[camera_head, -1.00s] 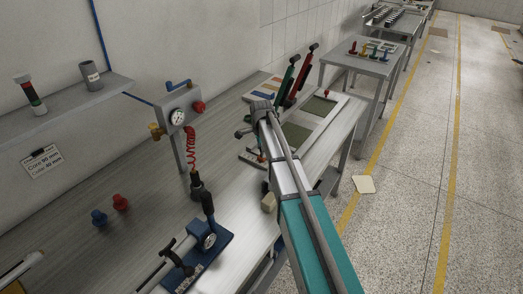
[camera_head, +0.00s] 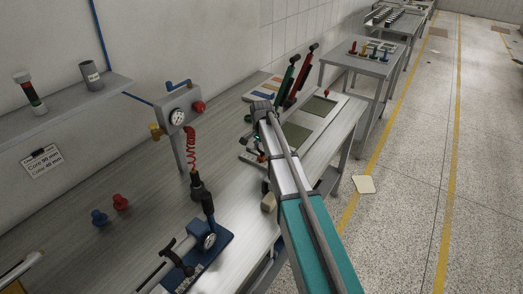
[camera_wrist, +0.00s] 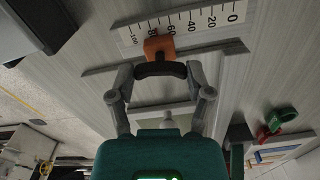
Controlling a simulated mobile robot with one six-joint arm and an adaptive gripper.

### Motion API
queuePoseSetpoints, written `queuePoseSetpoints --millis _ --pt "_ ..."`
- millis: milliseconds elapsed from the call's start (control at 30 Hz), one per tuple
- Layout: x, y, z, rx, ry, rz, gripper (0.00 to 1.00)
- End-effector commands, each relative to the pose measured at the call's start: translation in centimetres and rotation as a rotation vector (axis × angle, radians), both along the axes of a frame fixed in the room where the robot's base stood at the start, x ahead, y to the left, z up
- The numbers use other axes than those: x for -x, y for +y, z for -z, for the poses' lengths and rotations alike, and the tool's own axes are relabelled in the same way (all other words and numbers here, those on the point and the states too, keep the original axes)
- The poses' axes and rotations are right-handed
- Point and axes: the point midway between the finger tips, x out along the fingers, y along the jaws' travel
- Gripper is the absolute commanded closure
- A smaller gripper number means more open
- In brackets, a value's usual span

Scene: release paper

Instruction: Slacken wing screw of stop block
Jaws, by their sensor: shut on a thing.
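In the wrist view the orange stop block (camera_wrist: 159,45) sits on the rail beside a white scale (camera_wrist: 190,25), near its 80 mark. A dark, curved wing screw (camera_wrist: 160,70) lies at the block's near side. My gripper (camera_wrist: 160,77) has its two grey fingers spread to the width of the screw, one at each end, and is shut on it. In the head view my arm hides the fingers, the screw and the block.
Red-handled and green-handled clamps (camera_head: 290,80) stand on the bench beyond my arm. A gauge post (camera_head: 174,125) with a red coiled hose and a blue fixture (camera_head: 205,262) stand to the left. A dark grey box (camera_wrist: 40,28) fills the wrist view's top left.

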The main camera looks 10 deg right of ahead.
Motion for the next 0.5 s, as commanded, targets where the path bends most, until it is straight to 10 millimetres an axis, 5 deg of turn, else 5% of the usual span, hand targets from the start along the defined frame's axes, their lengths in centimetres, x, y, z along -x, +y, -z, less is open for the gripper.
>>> queuePoseSetpoints --millis 500 --pt "0.01 0.01 0.02 0.000 0.000 -0.490 0.82"
